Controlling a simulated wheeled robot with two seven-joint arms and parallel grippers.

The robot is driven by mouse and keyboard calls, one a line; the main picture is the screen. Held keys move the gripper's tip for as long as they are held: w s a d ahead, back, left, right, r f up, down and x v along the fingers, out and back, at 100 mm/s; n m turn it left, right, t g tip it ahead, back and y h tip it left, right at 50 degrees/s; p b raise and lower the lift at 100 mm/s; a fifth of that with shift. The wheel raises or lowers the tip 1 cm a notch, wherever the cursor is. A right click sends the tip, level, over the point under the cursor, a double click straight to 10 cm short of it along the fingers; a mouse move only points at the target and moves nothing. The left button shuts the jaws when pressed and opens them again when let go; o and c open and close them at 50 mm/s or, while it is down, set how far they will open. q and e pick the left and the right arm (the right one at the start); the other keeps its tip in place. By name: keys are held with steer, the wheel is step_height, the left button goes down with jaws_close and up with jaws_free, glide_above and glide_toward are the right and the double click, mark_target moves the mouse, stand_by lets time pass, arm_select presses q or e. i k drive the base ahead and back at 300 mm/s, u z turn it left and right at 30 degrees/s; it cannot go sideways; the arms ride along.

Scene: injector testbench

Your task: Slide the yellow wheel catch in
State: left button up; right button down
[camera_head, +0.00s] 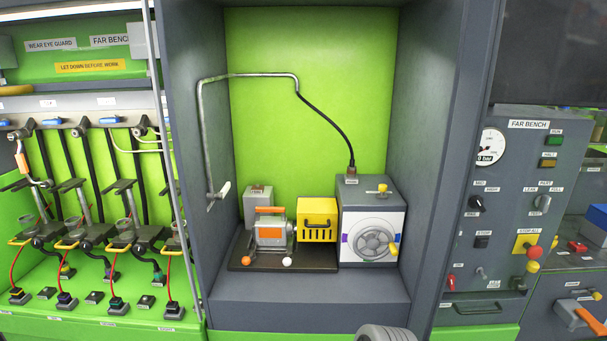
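A small yellow piece (393,248) sits at the wheel's lower right rim. A yellow-topped knob (379,189) stands on top of the box. I cannot tell for sure which of these two is the wheel catch, or whether it is in or out.
A yellow slotted box (317,220) stands left of the wheel box, beside a grey and orange device (271,232) on a dark plate. A black hose (327,119) runs down to the wheel box's top. The bay's front ledge (300,291) is clear. A control panel (515,205) stands right.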

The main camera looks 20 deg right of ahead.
mark_target(382, 188)
steer(key=u, duration=0.65)
steer(key=k, duration=0.85)
steer(key=z, duration=1)
steer(key=i, duration=0.45)
steer(key=u, duration=0.05)
